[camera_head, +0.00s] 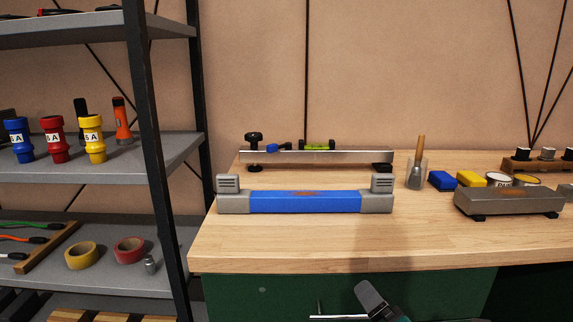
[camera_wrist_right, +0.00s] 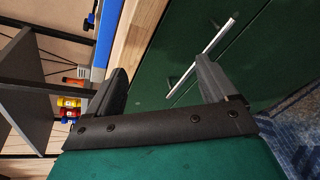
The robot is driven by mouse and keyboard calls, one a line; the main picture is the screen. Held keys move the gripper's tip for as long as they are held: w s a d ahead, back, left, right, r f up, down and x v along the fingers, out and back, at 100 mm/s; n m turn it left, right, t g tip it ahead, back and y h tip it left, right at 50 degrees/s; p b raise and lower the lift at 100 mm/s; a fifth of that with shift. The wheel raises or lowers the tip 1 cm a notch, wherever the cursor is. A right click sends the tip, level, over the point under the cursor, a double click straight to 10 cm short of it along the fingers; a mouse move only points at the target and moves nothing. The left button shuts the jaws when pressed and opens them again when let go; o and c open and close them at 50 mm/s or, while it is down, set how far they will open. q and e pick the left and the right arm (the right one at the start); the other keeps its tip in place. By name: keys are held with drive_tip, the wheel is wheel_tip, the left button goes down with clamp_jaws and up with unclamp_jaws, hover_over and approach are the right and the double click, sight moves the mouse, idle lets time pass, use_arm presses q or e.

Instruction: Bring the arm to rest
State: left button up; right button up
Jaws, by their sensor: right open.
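My right gripper (camera_wrist_right: 160,72) shows in the right wrist view with its two dark fingers wide apart and nothing between them. Beyond the fingers is the dark green cabinet front with a silver bar handle (camera_wrist_right: 203,55). In the head view only a small part of this gripper (camera_head: 376,303) shows at the bottom edge, in front of the cabinet (camera_head: 440,292) and below the tabletop edge. My left gripper is in neither view.
The wooden bench (camera_head: 270,248) holds a blue and grey bar-shaped device (camera_head: 305,201), a metal rail (camera_head: 330,156), a brush in a cup (camera_head: 416,172) and a grey box (camera_head: 508,200). A shelf rack (camera_head: 165,160) stands left. The bench's front strip is clear.

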drive_tip(key=s+a+f+m+g+y, duration=0.15)
drive_tip(key=s+f+m, duration=0.35)
drive_tip(key=f+m, duration=0.5)
drive_tip(key=s+f+m+g, duration=0.3)
drive_tip(key=s+f+m, duration=0.35)
drive_tip(key=m, duration=0.65)
use_arm(q)
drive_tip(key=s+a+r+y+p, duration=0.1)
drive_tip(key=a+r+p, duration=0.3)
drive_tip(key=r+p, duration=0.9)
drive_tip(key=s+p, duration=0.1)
drive_tip(key=p, duration=0.6)
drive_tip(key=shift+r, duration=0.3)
use_arm(e)
drive_tip(key=s+d+r+h, duration=0.1)
drive_tip(key=d+r, duration=0.3)
drive_tip(key=r, duration=0.8)
drive_tip(key=shift+s+r+m, duration=0.2)
drive_tip(key=shift+r+m, duration=0.15)
drive_tip(key=shift+m, duration=0.05)
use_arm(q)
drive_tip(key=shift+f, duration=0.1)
use_arm(e)
drive_tip(key=shift+d+f+t, duration=0.1)
drive_tip(key=shift+t, duration=0.15)
